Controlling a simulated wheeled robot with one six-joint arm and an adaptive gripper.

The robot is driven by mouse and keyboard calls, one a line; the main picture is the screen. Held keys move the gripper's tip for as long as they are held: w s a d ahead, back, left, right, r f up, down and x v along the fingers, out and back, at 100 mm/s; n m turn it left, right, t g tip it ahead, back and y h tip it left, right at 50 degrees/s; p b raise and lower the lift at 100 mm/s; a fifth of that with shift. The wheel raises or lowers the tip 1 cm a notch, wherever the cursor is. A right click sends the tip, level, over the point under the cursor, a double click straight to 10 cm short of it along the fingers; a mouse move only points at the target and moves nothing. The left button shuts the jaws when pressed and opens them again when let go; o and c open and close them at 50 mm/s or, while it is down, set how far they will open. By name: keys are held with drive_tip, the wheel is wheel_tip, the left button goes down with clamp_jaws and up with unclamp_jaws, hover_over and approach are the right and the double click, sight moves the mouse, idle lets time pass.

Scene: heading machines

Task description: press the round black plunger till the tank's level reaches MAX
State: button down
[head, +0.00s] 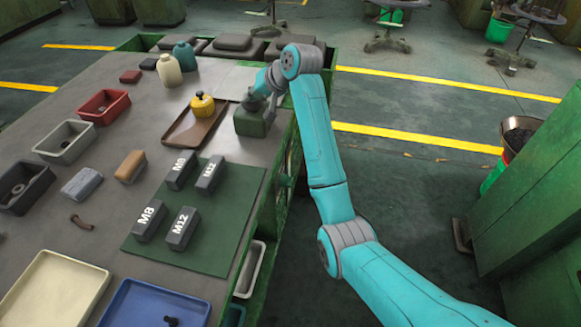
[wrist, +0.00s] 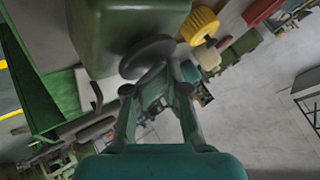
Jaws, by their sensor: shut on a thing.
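The green tank (head: 254,123) is a boxy block near the right edge of the bench, beyond the green mat. In the wrist view the tank (wrist: 122,28) fills the top left. The round black plunger (wrist: 147,56) shows there as a dark disc on the tank's side facing my gripper. My gripper (wrist: 156,78) is shut at the plunger, its fingertips meeting just at the disc. In the head view my gripper (head: 257,97) is over the tank, and my wrist hides the plunger. No level window or MAX mark can be made out in either view.
A yellow can (head: 202,105) sits on a brown tray (head: 180,132) left of the tank. Dark blocks marked M8 and M12 stand on the green mat (head: 222,222). Red (head: 103,106) and grey (head: 66,141) bins are farther left. Open floor lies right of the bench.

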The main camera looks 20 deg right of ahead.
drive_tip(key=shift+s+f, duration=0.2)
drive_tip(key=shift+f, duration=0.6)
drive_tip(key=shift+w+d+r, duration=0.1)
drive_tip(key=shift+r, duration=3.05)
